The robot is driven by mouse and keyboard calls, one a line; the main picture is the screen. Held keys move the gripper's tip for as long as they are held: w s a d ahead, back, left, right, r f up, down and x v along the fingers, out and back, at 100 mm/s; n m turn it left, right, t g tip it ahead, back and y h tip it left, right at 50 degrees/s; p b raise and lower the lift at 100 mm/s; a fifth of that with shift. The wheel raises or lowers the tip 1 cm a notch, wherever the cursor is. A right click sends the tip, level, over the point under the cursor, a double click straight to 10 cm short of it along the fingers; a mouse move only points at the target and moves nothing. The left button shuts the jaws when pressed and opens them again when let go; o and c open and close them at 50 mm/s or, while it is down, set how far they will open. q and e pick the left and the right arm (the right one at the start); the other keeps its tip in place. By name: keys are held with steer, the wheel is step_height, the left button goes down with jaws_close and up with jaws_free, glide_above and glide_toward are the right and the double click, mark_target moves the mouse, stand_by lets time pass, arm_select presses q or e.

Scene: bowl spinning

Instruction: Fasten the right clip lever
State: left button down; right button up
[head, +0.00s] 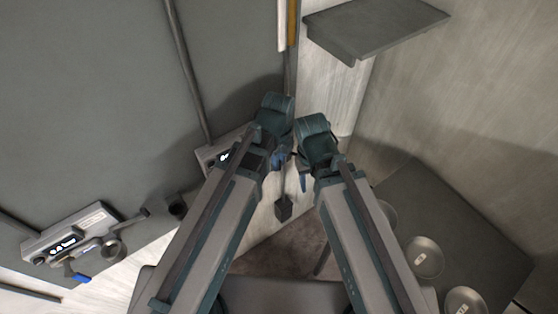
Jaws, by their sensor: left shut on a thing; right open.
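My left gripper (281,160) is at the middle of the head view, beside a wall device (206,156) with a lit display, which my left arm largely covers. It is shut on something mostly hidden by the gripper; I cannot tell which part. A thin rod ending in a dark block (284,208) shows just below it. My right gripper (303,176) is open, close to the right of the left one, with no object visible in it. I cannot make out the right clip lever; it may be behind my grippers.
A similar device (70,238) at lower left has a display, a round metal cup (112,249) and a blue-ended lever (80,277). A grey shelf (375,25) juts out at upper right. A dark panel at right bears several round metal bowls (424,257).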

arm_select(q)
steer(key=shift+a, duration=0.1)
stand_by(0.3)
steer(key=c, duration=0.8)
jaws_free()
steer(key=shift+s+a, duration=0.1)
steer(key=shift+o, duration=0.2)
steer(key=shift+r, duration=0.1)
step_height(320, 180, up, 14)
steer(key=p, duration=1.4)
steer(key=shift+f, duration=0.2)
